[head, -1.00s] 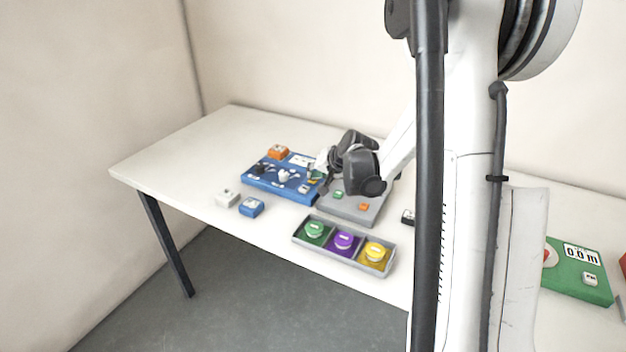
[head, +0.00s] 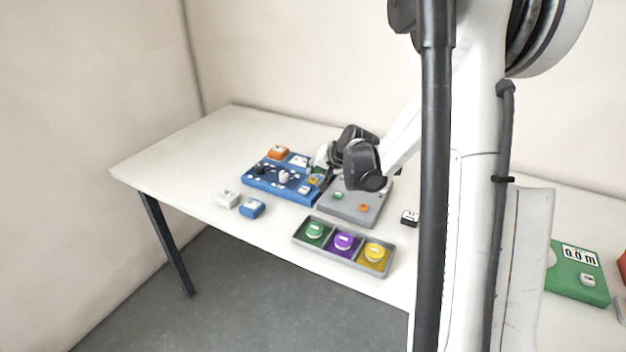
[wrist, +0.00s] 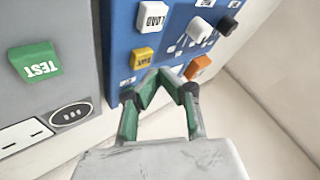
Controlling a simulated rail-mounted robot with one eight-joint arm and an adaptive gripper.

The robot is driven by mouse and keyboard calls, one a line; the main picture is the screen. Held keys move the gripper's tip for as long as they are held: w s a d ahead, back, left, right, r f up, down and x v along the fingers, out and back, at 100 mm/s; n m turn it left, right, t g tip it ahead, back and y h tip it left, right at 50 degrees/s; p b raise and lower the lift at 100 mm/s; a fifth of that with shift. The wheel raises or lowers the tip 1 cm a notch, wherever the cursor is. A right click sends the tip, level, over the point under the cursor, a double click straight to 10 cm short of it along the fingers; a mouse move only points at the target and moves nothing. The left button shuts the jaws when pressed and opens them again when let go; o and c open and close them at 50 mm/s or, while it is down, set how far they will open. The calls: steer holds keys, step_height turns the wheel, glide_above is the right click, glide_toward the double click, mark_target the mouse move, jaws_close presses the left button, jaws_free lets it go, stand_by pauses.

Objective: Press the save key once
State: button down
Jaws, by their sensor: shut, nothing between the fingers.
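The blue panel (head: 258,184) lies on the table and carries several keys and knobs. In the wrist view a small yellow key (wrist: 142,57) sits on the blue panel (wrist: 122,30); its lettering is too small to read surely, so I cannot confirm it as the save key. A white key marked LOAD (wrist: 151,16) sits above it in that view. My gripper (wrist: 157,73) is shut and empty, its green-edged fingertips just below and right of the yellow key. I cannot tell whether they touch the panel. In the head view my gripper (head: 318,168) is over the panel's right end.
A grey panel (head: 350,208) with a green TEST key (wrist: 36,61) adjoins the blue one. An orange key (wrist: 197,66) is right of my fingertips. A grey tray (head: 318,250) with green, purple and yellow buttons lies in front. The table's left part is clear.

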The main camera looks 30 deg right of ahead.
mark_target(313, 180)
steer(key=shift+r+p, duration=1.35)
steer(key=shift+r, duration=1.15)
steer(key=shift+a, duration=0.1)
steer(key=shift+s+a+r, duration=0.15)
steer(key=shift+a+r, duration=0.05)
steer(key=shift+r, duration=0.05)
steer(key=s+a+r+n, duration=0.2)
steer(key=s+a+r, duration=0.5)
steer(key=a, duration=0.1)
steer(key=s+a+n, duration=0.1)
steer(key=s+a, duration=0.3)
steer(key=s, duration=0.4)
steer(key=s+a+r+n+g+h, duration=0.1)
steer(key=s+a, duration=0.3)
steer(key=s, duration=0.5)
steer(key=s+a+r+n, duration=0.1)
steer(key=s+a+n, duration=0.2)
steer(key=s, duration=0.6)
steer(key=shift+a+r+g, duration=0.2)
steer(key=shift+a+g, duration=0.2)
